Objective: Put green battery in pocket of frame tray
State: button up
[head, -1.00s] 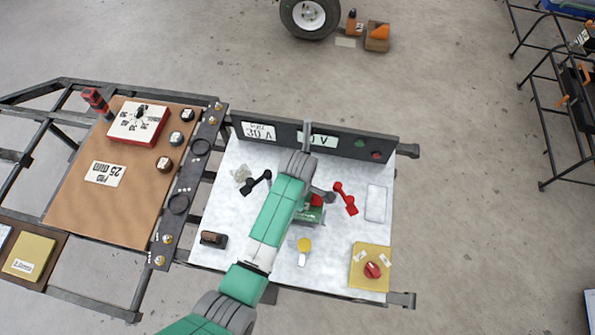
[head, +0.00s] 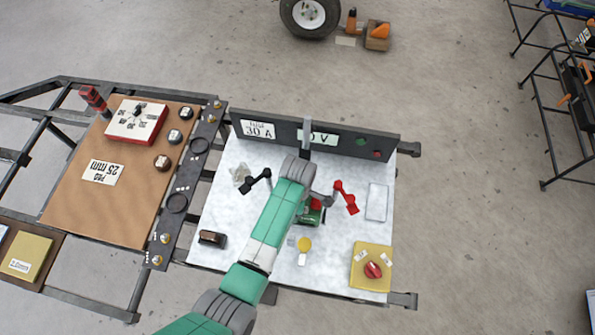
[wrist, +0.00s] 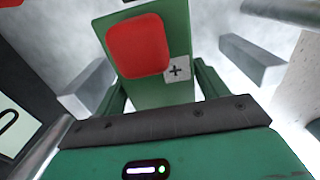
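The green battery (head: 311,217) is in the middle of the white work surface, just right of my arm's end in the head view. The wrist view shows its green body (wrist: 165,92) with a red square (wrist: 138,46) and a plus label. My gripper is mostly hidden under my arm in the head view. In the wrist view, its dark bar and green housing fill the bottom, just in front of the battery. Whether its fingers close on the battery is not clear. Pale grey blocks stand left (wrist: 87,88) and right (wrist: 250,60) of the battery. I cannot clearly identify the pocket.
A black lever (head: 258,181) and a red lever (head: 346,197) flank the battery area. A dark panel (head: 350,141) runs along the back. A yellow box with a red knob (head: 372,269) is front right; a yellow-topped item (head: 304,244) is nearer the battery. A brown board (head: 75,205) lies left.

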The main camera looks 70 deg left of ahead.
jog(key=shift+o, duration=0.4)
notch_tip(320, 180, up, 12)
jog(key=p, duration=0.3)
jog(key=shift+r+p, duration=0.15)
jog(key=shift+p, duration=0.15)
